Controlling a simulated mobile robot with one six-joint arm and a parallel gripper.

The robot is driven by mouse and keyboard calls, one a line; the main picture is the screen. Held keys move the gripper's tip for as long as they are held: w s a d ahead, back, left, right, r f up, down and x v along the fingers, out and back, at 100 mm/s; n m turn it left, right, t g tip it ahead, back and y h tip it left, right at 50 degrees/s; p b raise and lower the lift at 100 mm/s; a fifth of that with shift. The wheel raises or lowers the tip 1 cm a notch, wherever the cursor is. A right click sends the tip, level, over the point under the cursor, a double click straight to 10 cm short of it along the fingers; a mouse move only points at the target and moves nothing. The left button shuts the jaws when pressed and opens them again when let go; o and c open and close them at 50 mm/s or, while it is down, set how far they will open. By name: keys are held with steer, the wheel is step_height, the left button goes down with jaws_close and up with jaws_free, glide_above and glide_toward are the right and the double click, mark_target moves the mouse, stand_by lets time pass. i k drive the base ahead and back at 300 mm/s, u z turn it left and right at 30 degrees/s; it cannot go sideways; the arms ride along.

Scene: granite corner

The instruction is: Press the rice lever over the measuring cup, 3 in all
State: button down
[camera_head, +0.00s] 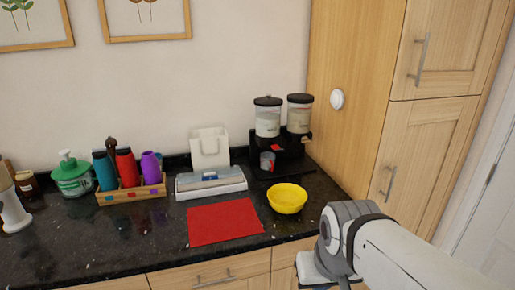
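A black two-canister dispenser (291,150) stands on the counter against the tall wooden cabinet. Its left clear canister (268,122) and right clear canister (299,117) have dark lids and pale contents. A small red part, seemingly a lever (275,148), shows below the left canister. A small clear measuring cup (265,160) with a red mark stands under that outlet; its fill is too small to tell. My gripper (315,272) is low at the bottom right, in front of the counter and well away from the dispenser. Its fingers cannot be made out.
A yellow bowl (287,198) stands in front of the dispenser, beside a red mat (224,222). A white-and-blue box (211,182), a white holder (209,148) and a wooden rack of bottles (132,193) stand left. The cabinet (350,60) bounds the right.

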mark_target(274, 146)
steer(key=z, duration=0.05)
steer(key=i, duration=1)
steer(key=u, duration=0.05)
